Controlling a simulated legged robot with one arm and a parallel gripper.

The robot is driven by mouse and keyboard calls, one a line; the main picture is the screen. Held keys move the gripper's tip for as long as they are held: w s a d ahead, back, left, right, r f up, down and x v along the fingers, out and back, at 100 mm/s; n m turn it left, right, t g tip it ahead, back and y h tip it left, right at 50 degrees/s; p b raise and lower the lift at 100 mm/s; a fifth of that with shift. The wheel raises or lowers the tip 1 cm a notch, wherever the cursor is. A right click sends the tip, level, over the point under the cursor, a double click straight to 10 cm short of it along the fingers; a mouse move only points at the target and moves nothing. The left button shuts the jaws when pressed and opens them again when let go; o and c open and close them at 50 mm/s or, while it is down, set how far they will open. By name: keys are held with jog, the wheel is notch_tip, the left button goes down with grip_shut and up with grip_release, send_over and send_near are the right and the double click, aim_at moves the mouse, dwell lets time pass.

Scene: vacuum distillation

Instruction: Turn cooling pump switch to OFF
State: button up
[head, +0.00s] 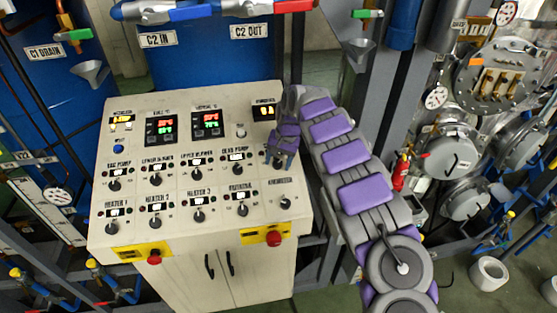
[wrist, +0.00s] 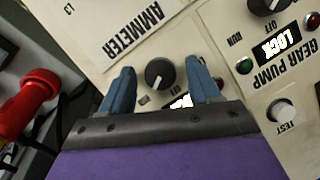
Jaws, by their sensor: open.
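A black rotary knob (wrist: 160,73) sits on the cream panel (wrist: 125,20), between my gripper's fingers in the wrist view. Its name label is hidden behind my gripper, but it is beside the gear pump switch (wrist: 268,5) and just past the AMMETER label (wrist: 133,33). A white pointer mark is on the knob; its exact setting is hard to read. My gripper (wrist: 159,70) is open, with one blue fingertip on each side of the knob; contact cannot be told. In the head view my gripper (head: 279,160) covers this part of the panel.
The control console (head: 185,245) carries several other knobs, displays and two red stop buttons (head: 274,239) on its front edge. A white test button (wrist: 282,110) is near the right finger. A red extinguisher (head: 400,173) and round metal vessels (head: 450,157) are to the right.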

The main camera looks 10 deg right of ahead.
jog(key=shift+c, duration=0.2)
jog(key=c, duration=1)
jog(key=shift+w+n, duration=0.1)
jog(key=shift+n, duration=0.3)
jog(key=shift+a+n+h+b, duration=0.15)
jog(key=shift+n+h+b, duration=0.25)
jog(key=shift+n+b, duration=0.45)
jog(key=n+h+b, duration=0.1)
jog(key=n, duration=0.2)
jog(key=shift+n, duration=0.25)
jog(key=n+h, duration=0.1)
jog(key=n, duration=0.1)
jog(key=n+b, duration=0.1)
jog(key=n, duration=0.2)
jog(key=shift+a+r+h, duration=0.15)
jog(key=shift+h, duration=0.25)
